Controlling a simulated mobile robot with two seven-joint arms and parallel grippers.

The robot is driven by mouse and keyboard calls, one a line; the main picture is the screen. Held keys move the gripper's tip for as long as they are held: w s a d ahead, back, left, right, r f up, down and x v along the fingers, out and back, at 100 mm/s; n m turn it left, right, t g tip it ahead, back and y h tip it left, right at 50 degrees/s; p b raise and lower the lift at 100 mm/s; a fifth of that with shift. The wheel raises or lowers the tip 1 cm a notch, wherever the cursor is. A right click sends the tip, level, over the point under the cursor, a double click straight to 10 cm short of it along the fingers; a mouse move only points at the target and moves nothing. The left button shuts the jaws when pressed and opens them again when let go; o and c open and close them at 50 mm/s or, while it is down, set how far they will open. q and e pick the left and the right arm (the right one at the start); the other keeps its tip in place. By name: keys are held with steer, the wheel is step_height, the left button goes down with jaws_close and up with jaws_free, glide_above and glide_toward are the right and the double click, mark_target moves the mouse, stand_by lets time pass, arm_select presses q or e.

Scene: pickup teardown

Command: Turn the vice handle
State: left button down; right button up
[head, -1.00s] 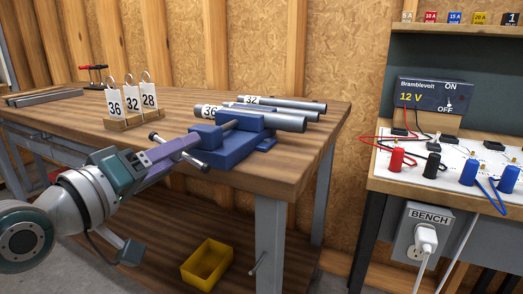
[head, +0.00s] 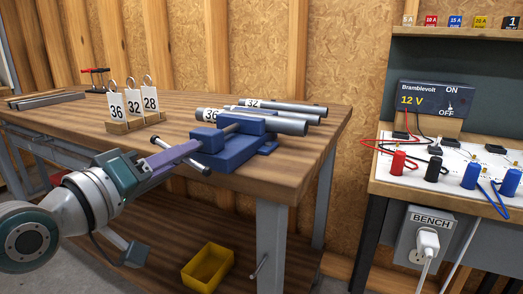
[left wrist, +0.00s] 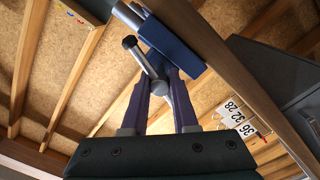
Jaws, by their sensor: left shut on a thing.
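The blue vice (head: 238,150) sits at the bench's front right corner and clamps a grey pipe tagged 36 (head: 280,124). Its metal handle (head: 203,169), a slanted bar with a knob at each end, sticks out at the front left of the vice. My left gripper (head: 190,150) comes in from the left with its purple fingers at the handle. In the left wrist view the fingers (left wrist: 160,78) are closed around the handle bar (left wrist: 146,62), with one knob showing above them. The fingertips partly hide the screw. My right gripper is out of view.
Tags 36, 32 and 28 hang on a wooden stand (head: 135,125). More pipes (head: 290,107) lie behind the vice. A yellow bin (head: 208,268) is on the lower shelf. A second bench (head: 450,192) with wired terminals and a 12 V supply (head: 435,97) stands at right.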

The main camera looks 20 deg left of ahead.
arm_select(q)
steer(key=shift+r+m+p, duration=0.2)
steer(key=shift+m+p, duration=0.6)
steer(key=shift+f, duration=0.2)
steer(key=c, duration=0.7)
jaws_free()
steer(key=shift+s, duration=0.1)
steer(key=s, duration=0.3)
steer(key=s+p, duration=0.1)
steer(key=s, duration=0.2)
steer(key=s+a, duration=0.1)
steer(key=s, duration=0.2)
steer(key=shift+s, duration=0.3)
